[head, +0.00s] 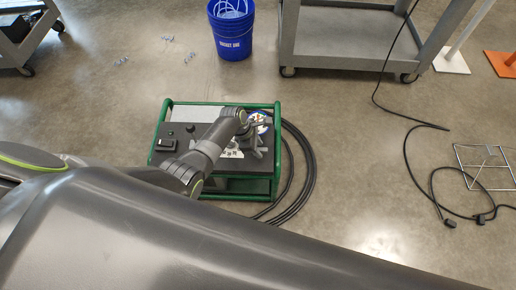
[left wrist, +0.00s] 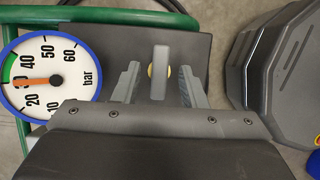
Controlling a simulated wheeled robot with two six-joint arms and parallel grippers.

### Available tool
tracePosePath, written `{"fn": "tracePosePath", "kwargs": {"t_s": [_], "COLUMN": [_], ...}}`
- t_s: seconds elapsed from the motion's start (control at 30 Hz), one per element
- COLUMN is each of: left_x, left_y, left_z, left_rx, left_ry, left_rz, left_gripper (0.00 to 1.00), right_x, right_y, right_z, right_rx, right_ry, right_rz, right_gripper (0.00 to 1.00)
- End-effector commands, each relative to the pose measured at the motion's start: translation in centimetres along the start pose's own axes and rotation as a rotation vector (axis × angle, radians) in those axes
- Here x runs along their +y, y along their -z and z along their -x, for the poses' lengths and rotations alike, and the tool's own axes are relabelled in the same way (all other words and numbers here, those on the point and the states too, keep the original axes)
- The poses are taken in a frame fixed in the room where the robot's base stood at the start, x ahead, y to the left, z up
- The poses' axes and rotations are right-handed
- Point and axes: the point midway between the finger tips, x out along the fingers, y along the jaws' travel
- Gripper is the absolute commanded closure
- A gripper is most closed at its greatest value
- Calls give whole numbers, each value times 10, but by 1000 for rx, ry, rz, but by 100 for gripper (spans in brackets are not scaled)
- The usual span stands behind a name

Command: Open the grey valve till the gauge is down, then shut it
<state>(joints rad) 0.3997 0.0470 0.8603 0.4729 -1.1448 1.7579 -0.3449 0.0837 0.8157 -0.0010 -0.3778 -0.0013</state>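The grey valve (left wrist: 160,72) shows in the left wrist view as an upright grey lever with a yellowish round part behind it. My left gripper (left wrist: 159,82) is open, with one finger on each side of the lever and a visible gap to both. The gauge (left wrist: 48,72) has a white face and blue rim. Its orange needle points left, near 30 bar, by the green band. In the head view my left gripper (head: 258,139) is over the right side of the green-framed cart (head: 222,104), beside the gauge (head: 259,117). The valve is hard to make out there. My right gripper is not in view.
A black hose (head: 306,170) is coiled at the cart's right side. A blue bucket (head: 232,34) and a grey trolley (head: 345,52) stand behind. A black cable (head: 410,150) and a wire frame (head: 487,168) lie on the floor to the right.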

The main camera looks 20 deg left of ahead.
Motion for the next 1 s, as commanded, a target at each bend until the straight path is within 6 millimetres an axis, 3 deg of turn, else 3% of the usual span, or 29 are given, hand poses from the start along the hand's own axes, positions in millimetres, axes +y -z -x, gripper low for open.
{"fn": "tracePosePath", "kwargs": {"t_s": [0.33,0.63,1.0], "left_x": [0,0,1], "left_y": [0,0,0], "left_z": [-3,-3,-2], "left_rx": [0,0,0], "left_ry": [0,0,19], "left_rz": [0,0,-46], "left_gripper": [63,100,100], "right_x": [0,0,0], "right_y": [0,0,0], "right_z": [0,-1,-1], "right_rx": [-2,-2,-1], "right_ry": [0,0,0], "right_rz": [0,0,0], "right_gripper": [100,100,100]}}
